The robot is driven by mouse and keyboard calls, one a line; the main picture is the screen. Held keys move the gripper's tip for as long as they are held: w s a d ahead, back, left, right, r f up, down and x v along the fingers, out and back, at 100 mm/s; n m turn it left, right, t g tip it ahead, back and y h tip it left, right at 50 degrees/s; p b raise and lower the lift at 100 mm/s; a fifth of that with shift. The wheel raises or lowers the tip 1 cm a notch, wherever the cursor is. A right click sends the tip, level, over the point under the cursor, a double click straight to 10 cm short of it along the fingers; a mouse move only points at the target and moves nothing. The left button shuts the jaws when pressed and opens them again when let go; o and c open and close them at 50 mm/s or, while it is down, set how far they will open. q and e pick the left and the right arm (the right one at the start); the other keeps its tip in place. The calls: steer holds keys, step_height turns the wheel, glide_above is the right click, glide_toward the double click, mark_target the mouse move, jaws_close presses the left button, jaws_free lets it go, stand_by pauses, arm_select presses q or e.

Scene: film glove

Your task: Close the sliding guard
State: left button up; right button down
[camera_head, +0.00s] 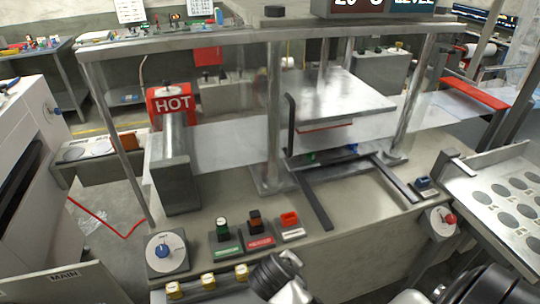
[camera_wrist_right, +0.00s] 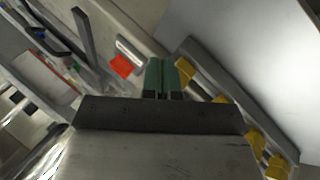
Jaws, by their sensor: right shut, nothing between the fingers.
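The sliding guard seems to be the part with a dark upright bar (camera_head: 291,125) under the raised metal plate of the press; any clear panel is hard to make out. Two dark rails run forward from it, a left rail (camera_head: 313,200) and a right rail (camera_head: 396,180), and their front lengths are bare. My right gripper (camera_wrist_right: 161,70), with green fingers, is shut and empty, above the front panel near the yellow knobs and apart from the guard. My left gripper is not in view.
A red control (camera_head: 289,219), green and dark switches and several yellow knobs (camera_head: 208,281) line the front edge. A metal post (camera_head: 273,110) stands left of the guard. A HOT sign (camera_head: 171,102) is at left; a tray with round recesses (camera_head: 500,168) is at right.

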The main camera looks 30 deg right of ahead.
steer(key=w+a+r+n+t+h, duration=0.1)
steer(key=w+r+h, duration=0.4)
steer(key=w+r, duration=0.45)
steer(key=w+r+n+t+h, duration=0.1)
steer(key=w+r+h, duration=0.55)
steer(key=w, duration=0.55)
arm_select(q)
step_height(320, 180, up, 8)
steer(key=p, duration=0.7)
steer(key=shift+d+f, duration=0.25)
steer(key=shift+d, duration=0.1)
arm_select(e)
steer(key=s+d+x, duration=0.1)
steer(key=s+x, duration=0.1)
steer(key=x, duration=1)
steer(key=shift+d+f+y, duration=0.2)
steer(key=shift+f+y, duration=0.1)
steer(key=shift+y, duration=0.05)
